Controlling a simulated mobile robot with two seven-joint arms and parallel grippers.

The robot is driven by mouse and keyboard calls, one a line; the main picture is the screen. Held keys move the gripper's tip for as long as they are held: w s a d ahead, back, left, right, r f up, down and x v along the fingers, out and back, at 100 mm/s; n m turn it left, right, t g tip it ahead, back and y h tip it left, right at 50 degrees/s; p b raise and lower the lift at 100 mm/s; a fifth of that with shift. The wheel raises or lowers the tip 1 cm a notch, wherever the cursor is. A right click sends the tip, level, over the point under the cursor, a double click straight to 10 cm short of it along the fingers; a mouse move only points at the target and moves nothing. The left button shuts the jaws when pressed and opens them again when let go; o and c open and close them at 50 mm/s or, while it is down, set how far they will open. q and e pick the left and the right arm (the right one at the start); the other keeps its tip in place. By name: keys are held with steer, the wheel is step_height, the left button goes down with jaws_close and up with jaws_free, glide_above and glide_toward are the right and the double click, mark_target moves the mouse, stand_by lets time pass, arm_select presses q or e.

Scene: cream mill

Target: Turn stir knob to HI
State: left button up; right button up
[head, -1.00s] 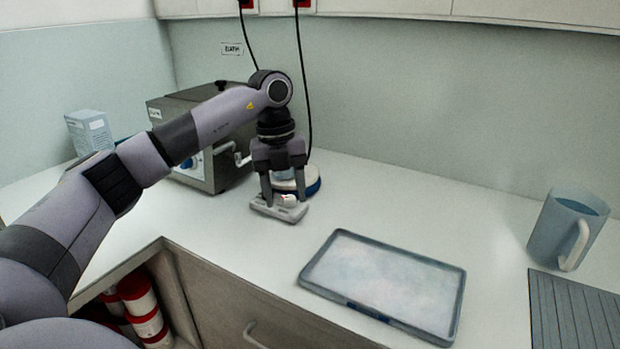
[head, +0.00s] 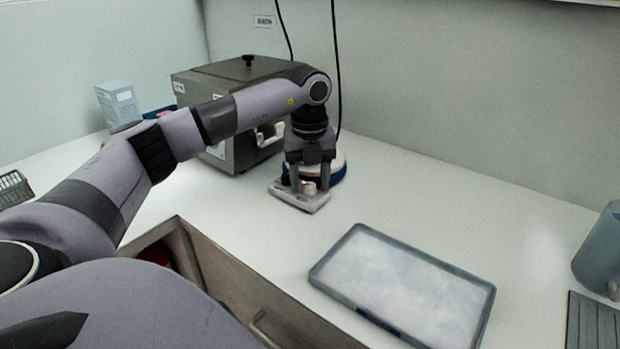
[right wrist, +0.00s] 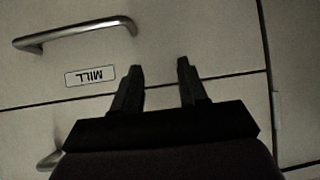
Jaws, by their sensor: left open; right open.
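The stirrer stands on the counter, with a round blue-and-white body (head: 338,170) and a pale grey front panel (head: 300,198). Its small light knob (head: 308,187) shows on top of the front panel, partly covered. My left gripper (head: 308,184) points straight down over the front panel, open, with its fingers on either side of the knob. I cannot tell whether they touch it. The knob's marks are too small to read. My right gripper (right wrist: 160,66) is open and empty in the right wrist view, in front of cabinet fronts.
A grey metal bath (head: 240,105) stands behind my left arm, with a box (head: 118,103) to its left. A shallow tray (head: 352,240) lies right of the stirrer. A jug (head: 600,250) stands at the right edge.

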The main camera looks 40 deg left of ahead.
arm_select(q)
steer(key=shift+f, duration=0.1)
jaws_close()
